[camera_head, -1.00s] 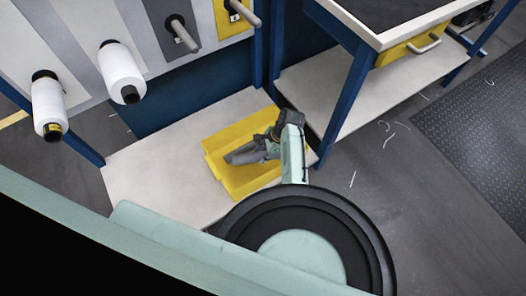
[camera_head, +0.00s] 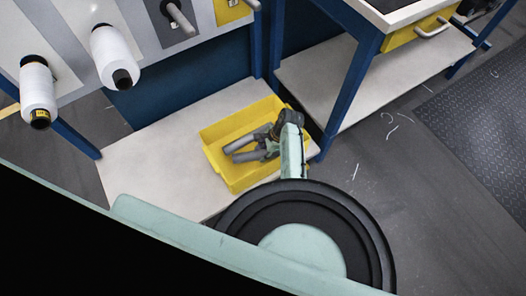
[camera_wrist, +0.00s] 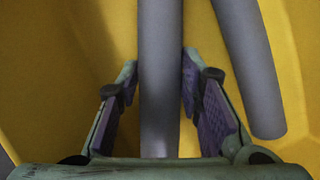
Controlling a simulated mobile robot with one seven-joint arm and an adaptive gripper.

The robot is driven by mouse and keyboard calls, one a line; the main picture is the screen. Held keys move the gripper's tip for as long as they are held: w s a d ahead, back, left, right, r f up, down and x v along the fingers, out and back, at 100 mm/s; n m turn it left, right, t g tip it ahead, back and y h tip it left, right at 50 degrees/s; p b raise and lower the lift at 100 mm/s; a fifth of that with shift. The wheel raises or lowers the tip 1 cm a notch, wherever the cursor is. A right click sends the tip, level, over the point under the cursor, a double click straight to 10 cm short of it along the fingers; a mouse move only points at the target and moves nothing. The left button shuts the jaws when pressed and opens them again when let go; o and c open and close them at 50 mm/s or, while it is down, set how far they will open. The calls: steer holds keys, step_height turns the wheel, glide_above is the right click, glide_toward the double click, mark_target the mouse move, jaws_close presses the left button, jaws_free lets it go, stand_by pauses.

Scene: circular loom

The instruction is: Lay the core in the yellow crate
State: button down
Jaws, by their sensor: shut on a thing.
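My gripper (camera_wrist: 160,65) is shut on a grey, tube-like core (camera_wrist: 160,110) in the wrist view, with one finger on each side of it. The yellow crate (camera_head: 212,160) stands on the low white shelf in the head view, and my gripper is low inside it. A second grey core (camera_wrist: 252,65) lies in the crate to the right of the held one, apart from it and at an angle. Two grey tubes show in the crate in the head view; I cannot tell there which one is held. The far ends of both are cut off in the wrist view.
The white shelf (camera_head: 150,165) has free room left of the crate. White thread spools (camera_head: 115,55) sit on pegs on the panel above, at upper left. A blue table leg (camera_head: 350,90) rises right of the crate. Loose threads lie on the dark floor.

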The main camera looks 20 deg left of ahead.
steer(key=shift+f+b, duration=0.45)
steer(key=shift+f, duration=0.2)
steer(key=c, duration=1)
jaws_free()
steer(key=shift+c, duration=0.2)
steer(key=shift+r, duration=0.1)
steer(key=v, duration=1.1)
steer(key=shift+w+d+r, duration=0.1)
steer(key=shift+d+r, duration=0.1)
steer(key=shift+r, duration=0.15)
